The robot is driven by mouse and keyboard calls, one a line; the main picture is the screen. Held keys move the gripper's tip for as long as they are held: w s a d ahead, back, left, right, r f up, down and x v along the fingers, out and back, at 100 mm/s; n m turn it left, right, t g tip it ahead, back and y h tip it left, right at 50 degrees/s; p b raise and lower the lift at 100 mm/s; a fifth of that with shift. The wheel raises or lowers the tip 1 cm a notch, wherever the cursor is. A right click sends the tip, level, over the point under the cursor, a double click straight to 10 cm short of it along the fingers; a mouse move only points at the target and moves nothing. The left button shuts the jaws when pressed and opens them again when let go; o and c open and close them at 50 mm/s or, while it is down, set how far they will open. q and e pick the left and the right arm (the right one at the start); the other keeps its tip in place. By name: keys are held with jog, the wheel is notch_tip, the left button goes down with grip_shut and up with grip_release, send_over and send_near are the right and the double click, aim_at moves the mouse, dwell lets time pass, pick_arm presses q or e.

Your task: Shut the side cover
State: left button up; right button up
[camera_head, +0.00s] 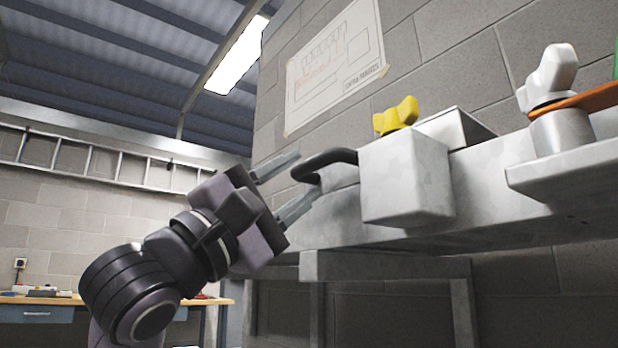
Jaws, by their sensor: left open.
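A pale grey metal box (405,185) juts out from a long grey bench in the middle of the view. A dark curved handle (335,157) sticks out from its left side. I cannot tell for sure which panel is the side cover or how far open it stands; the box's left side is seen edge-on. My left gripper (308,174) is open, its two fingers pointing right toward the handle. The handle's bent end appears between the fingertips; I cannot tell whether they touch. My right gripper is not in view.
A yellow knob (396,115) sits on top of the box. A white-grey knob (548,75) stands on a cylinder at right, by an orange lever (590,97). A workbench (110,302) stands at the far left.

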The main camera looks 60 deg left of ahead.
pick_arm(q)
jog(key=v, duration=0.3)
jog(key=shift+d+b, duration=0.1)
jog(key=shift+b, duration=0.25)
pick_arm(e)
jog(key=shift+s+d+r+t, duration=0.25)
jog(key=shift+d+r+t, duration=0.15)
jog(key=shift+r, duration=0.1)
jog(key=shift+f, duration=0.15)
